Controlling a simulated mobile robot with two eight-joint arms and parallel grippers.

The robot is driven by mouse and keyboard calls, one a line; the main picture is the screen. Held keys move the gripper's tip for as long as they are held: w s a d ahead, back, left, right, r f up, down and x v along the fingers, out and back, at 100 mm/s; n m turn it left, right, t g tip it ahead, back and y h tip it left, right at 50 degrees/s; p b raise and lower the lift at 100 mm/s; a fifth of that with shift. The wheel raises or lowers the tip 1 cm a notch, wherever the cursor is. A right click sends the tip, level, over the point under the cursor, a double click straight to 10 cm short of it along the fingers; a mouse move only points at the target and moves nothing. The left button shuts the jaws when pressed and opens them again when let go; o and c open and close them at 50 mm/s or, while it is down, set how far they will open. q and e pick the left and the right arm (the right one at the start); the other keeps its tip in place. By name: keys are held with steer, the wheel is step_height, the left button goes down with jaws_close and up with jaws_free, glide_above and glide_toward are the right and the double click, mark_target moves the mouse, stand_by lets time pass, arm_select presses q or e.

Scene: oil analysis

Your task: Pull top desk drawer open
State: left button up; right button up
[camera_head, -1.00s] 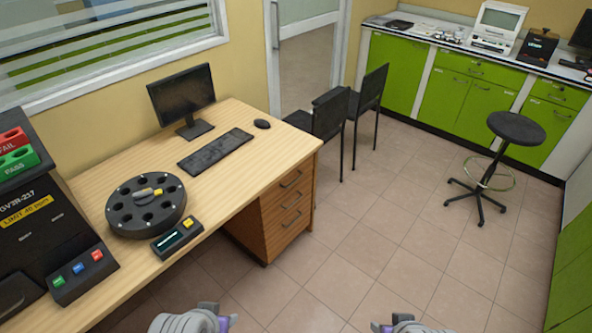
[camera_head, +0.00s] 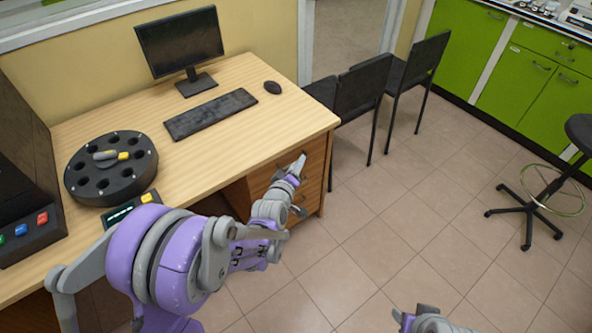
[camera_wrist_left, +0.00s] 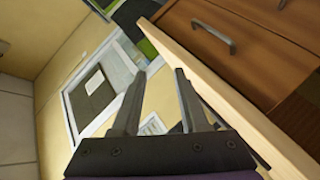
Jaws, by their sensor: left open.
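The wooden desk (camera_head: 225,95) stands at left with a stack of drawers under its right end. The top drawer (camera_head: 319,151) looks shut; its handle is largely hidden behind my gripper in the head view. My left gripper (camera_head: 299,163) is in front of the top drawer front, just below the desktop edge. In the left wrist view the open, empty jaws (camera_wrist_left: 155,90) straddle no handle. The drawer front (camera_wrist_left: 180,28) and its grey handle (camera_wrist_left: 215,36) lie beyond the fingers, up and to the right. My right gripper (camera_head: 425,320) shows only partly at the bottom edge.
On the desk are a monitor (camera_head: 180,42), keyboard (camera_head: 210,114), mouse (camera_head: 272,87) and black round holder (camera_head: 110,170). Black chairs (camera_head: 358,98) stand beyond the desk. A stool (camera_head: 530,210) is at right. The floor before the drawers is clear.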

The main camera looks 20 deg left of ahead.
arm_select(q)
steer(key=w+f+n+t+b, duration=0.2)
steer(key=w+f+n, duration=0.15)
steer(key=f, duration=0.45)
steer(key=n+t+y+b, duration=0.3)
steer(key=n, duration=0.1)
glide_toward(296, 162)
steer(key=x, duration=1)
steer(key=shift+f, duration=0.25)
arm_select(e)
step_height(296, 162, down, 6)
steer(key=shift+f, duration=0.25)
arm_select(q)
steer(key=shift+c, duration=0.2)
jaws_close()
arm_select(e)
steer(key=shift+w, duration=0.1)
